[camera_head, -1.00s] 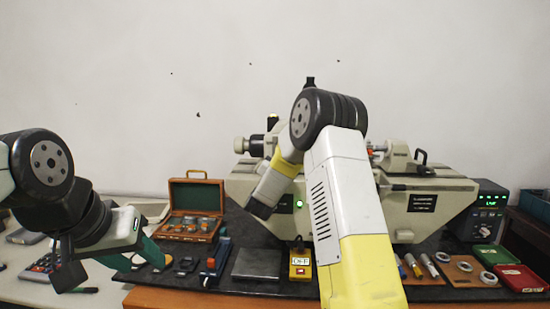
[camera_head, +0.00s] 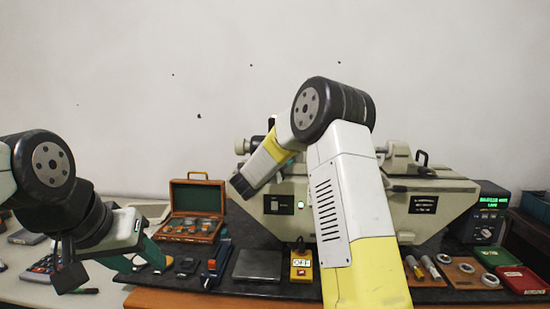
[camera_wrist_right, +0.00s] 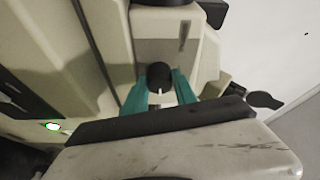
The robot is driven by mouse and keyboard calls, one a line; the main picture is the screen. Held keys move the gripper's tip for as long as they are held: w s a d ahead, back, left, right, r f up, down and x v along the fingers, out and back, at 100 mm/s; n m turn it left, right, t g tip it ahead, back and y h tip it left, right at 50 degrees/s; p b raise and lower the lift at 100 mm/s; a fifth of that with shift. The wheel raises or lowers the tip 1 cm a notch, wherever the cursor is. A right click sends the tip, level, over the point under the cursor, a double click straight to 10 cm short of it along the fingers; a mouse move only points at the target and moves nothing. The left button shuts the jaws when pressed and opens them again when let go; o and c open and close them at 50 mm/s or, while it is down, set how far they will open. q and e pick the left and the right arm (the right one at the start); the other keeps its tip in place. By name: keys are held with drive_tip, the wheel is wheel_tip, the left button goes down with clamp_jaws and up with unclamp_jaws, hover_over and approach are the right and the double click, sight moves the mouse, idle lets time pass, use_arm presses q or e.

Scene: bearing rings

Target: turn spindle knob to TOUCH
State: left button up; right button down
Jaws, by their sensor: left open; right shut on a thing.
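The spindle knob (camera_wrist_right: 158,75) is a small dark round knob with a white mark, on the pale measuring machine (camera_head: 440,205). In the right wrist view, the teal fingers of my right gripper (camera_wrist_right: 162,82) stand on either side of the knob and are shut on it. The white mark points toward the bottom of that view. No TOUCH label is readable. In the head view my right arm hides the knob and these fingers. My left gripper (camera_head: 144,262) is open and empty at the left, low over the bench edge, away from the machine.
A green-lit readout box (camera_head: 485,215) stands right of the machine. In front are a yellow box with a small display (camera_head: 301,265), a grey plate (camera_head: 257,264), an open wooden case (camera_head: 193,212), rings on a wooden board (camera_head: 466,270), and green and red trays.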

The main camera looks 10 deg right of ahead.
drive_tip(key=shift+m, duration=0.3)
drive_tip(key=c, duration=1)
unclamp_jaws()
drive_tip(key=shift+f, duration=0.15)
